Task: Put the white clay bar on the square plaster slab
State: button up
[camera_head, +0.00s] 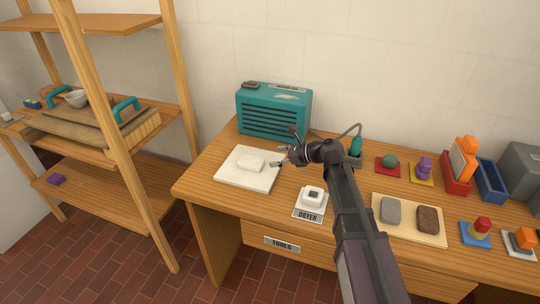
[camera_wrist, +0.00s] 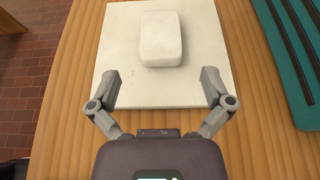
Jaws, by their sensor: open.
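The white clay bar (camera_head: 250,162) lies flat on the square plaster slab (camera_head: 233,178), near its middle, on the left part of the wooden table. In the wrist view the bar (camera_wrist: 161,40) rests on the pale slab (camera_wrist: 120,55), with slab showing around it. My gripper (camera_head: 282,150) is beside the slab's right edge in the head view. In the wrist view my gripper (camera_wrist: 162,88) is open and empty, its fingers spread apart over the slab's near part. The bar is ahead of the fingertips, apart from them.
A teal radio (camera_head: 273,112) stands behind the slab. A ribbed board (camera_head: 408,230) holds a grey bar and a brown bar. Several coloured items stand at the right. A wooden shelf (camera_head: 110,185) stands left.

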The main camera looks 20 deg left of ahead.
jog(key=shift+d+r, duration=0.15)
jog(key=shift+d, duration=0.25)
dwell(0.3)
